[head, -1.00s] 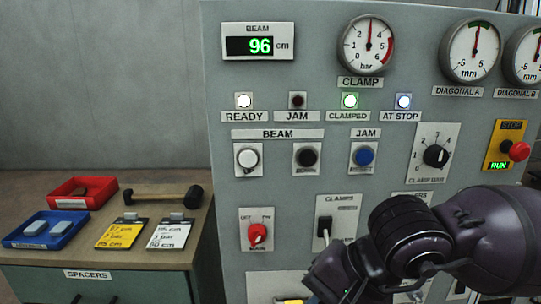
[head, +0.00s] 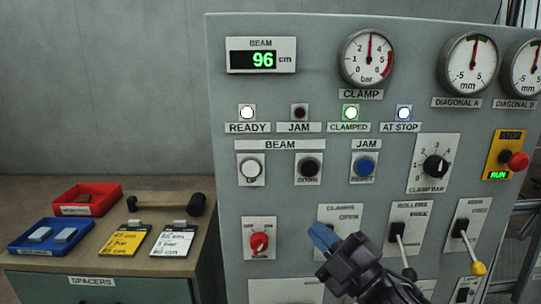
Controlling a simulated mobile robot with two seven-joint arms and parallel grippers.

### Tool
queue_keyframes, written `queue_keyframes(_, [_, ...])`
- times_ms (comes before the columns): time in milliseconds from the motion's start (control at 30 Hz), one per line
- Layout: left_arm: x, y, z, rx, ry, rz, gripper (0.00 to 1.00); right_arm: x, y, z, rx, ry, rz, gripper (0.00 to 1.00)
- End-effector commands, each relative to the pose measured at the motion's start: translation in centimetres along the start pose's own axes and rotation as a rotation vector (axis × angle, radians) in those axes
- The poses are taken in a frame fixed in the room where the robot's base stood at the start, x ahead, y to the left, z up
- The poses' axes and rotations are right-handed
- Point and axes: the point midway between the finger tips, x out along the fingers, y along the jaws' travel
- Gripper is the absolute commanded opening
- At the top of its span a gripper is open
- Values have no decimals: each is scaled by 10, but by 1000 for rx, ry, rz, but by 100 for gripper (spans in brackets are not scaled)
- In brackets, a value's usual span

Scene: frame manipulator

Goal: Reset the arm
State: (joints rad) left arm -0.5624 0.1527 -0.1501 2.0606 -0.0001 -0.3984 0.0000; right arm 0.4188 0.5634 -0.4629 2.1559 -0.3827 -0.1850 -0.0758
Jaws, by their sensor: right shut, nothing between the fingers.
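My right gripper (head: 323,237) is in the lower middle of the head view, in front of the grey control panel (head: 225,150). Its blue-tipped fingers are shut with nothing between them. They point up and left, over the lower part of the clamps plate (head: 340,213), and hide its lever. I cannot tell whether the fingers touch the panel. My left gripper is not in view.
The rollers lever (head: 396,234) and a yellow-tipped lever (head: 468,243) stick out right of my gripper. The red main knob (head: 259,242) is to its left. A side table (head: 150,250) holds red (head: 118,192) and blue trays (head: 15,243), cards and a mallet (head: 170,201).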

Motion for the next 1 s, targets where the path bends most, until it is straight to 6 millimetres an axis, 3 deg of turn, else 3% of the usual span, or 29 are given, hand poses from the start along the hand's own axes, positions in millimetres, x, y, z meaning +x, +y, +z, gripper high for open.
queue_keyframes(100, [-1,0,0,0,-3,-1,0,-34,-26,46,225,-204,-7,0])
queue_keyframes(200, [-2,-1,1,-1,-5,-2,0,-68,-51,77,388,-360,-8,0])
queue_keyframes(433, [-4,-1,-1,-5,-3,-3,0,-164,-110,124,676,-672,10,0])
queue_keyframes(600, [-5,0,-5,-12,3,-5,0,-242,-148,134,816,-856,48,0])
queue_keyframes(800, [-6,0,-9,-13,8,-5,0,-335,-184,126,899,-1060,90,0])
queue_keyframes(1000, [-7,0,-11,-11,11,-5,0,-395,-209,103,947,-1188,94,0])
